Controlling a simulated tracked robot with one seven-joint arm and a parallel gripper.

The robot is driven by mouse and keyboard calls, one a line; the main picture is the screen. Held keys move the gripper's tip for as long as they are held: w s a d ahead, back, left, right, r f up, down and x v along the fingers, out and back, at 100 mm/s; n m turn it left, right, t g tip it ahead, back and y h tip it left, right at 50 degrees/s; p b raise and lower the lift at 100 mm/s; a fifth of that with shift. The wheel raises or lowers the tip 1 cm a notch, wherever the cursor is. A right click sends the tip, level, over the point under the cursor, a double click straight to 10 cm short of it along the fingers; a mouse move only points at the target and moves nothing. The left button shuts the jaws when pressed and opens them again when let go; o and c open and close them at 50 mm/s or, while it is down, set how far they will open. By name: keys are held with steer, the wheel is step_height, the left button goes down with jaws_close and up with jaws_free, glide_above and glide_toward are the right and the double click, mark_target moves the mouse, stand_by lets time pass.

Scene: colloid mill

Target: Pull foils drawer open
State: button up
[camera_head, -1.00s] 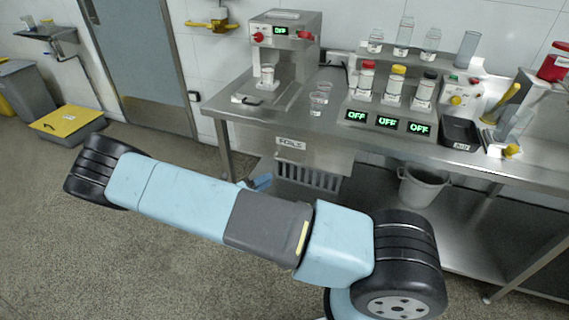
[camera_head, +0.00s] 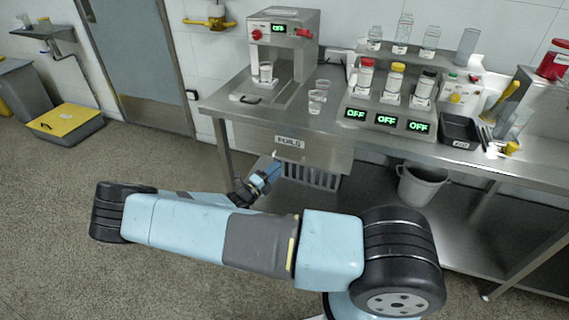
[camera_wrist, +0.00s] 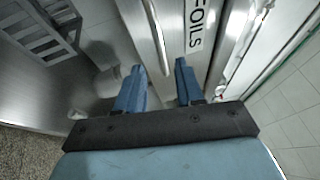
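The foils drawer, a steel front with a label (camera_head: 290,142) reading FOILS, sits under the table's front edge and appears shut. Its label (camera_wrist: 196,26) also shows in the wrist view, with a thin bar handle (camera_wrist: 157,30) beside it. My gripper (camera_head: 270,168) is just below and left of the drawer front in the head view. In the wrist view my gripper (camera_wrist: 157,82) is open, its two blue fingers apart on either side of the handle's line. The fingers look empty. I cannot tell whether they touch the handle or the drawer front.
The steel table (camera_head: 335,125) carries a mill machine (camera_head: 285,50), glass cups and a scale unit reading OFF (camera_head: 387,121). A slatted rack (camera_head: 312,177) is below the drawer and a bucket (camera_head: 422,185) to the right.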

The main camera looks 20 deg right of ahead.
steer(key=shift+x, duration=2.65)
jaws_close()
steer(key=shift+f, duration=0.1)
steer(key=shift+s+f, duration=0.1)
